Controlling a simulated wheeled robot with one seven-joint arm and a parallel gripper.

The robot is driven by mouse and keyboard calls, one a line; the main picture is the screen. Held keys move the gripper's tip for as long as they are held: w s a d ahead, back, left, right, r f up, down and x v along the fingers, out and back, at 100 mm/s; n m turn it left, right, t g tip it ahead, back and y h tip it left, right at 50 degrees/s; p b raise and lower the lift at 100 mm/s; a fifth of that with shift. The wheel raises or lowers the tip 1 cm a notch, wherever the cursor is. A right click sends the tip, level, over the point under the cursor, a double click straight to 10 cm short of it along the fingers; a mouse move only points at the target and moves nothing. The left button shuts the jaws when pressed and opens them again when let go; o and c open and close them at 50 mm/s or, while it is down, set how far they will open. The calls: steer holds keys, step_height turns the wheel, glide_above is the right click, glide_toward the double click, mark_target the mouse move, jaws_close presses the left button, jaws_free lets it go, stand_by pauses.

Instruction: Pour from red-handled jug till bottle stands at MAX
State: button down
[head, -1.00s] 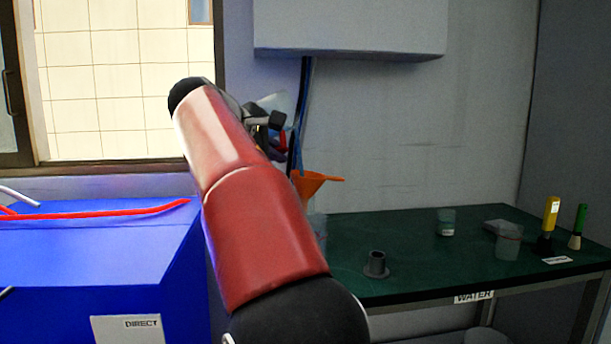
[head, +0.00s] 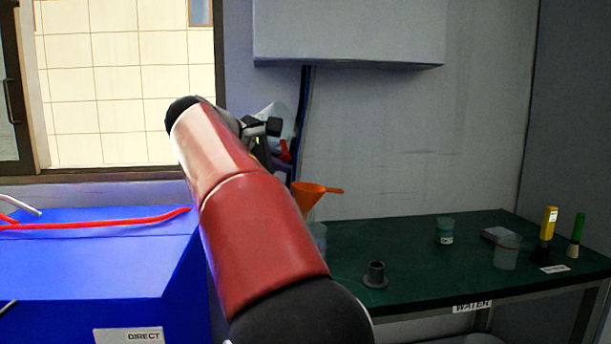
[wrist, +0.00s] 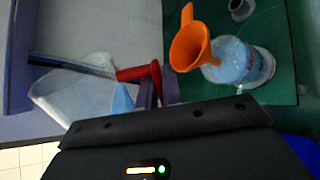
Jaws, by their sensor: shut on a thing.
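The jug is a translucent pale vessel (wrist: 75,95) with a red handle (wrist: 140,72). My gripper (wrist: 155,88) is shut on this handle and holds the jug in the air. Some blue shows near the jug's handle side in the wrist view. The jug (head: 277,120) is partly hidden behind my arm in the head view and looks tilted; no stream can be made out. An orange funnel (wrist: 190,45) sits in the mouth of the clear bottle (wrist: 235,62), beside the jug. The funnel (head: 310,194) also shows in the head view. The bottle's level and MAX mark are not readable.
The green bench (head: 410,260) carries a grey holder (head: 375,275), a small beaker (head: 445,230), a larger beaker (head: 506,252), and yellow (head: 548,223) and green (head: 578,228) tools. A blue cabinet (head: 90,260) with a red hose (head: 100,217) stands at left.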

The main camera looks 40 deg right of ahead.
steer(key=shift+s+d+f+n+g+h, duration=0.15)
steer(key=shift+s+n+g+h, duration=0.1)
steer(key=shift+n+g+h, duration=0.2)
steer(key=shift+s+d+f+n+g+h, duration=0.15)
steer(key=shift+s+n+g+h, duration=0.15)
steer(key=shift+n, duration=0.25)
steer(key=shift+w+a+n+g+h, duration=0.1)
steer(key=shift+w+n+g+h, duration=0.15)
steer(key=shift+n, duration=0.35)
steer(key=w+n+h, duration=0.1)
steer(key=w+a+f+n+g+h, duration=0.1)
steer(key=n, duration=0.1)
steer(key=shift+f+n, duration=0.1)
steer(key=shift+n, duration=0.2)
steer(key=shift+w+a+f+n+h, duration=0.2)
steer(key=shift+w+f+n+h, duration=0.2)
steer(key=shift+n+h, duration=0.25)
steer(key=shift+r, duration=2.55)
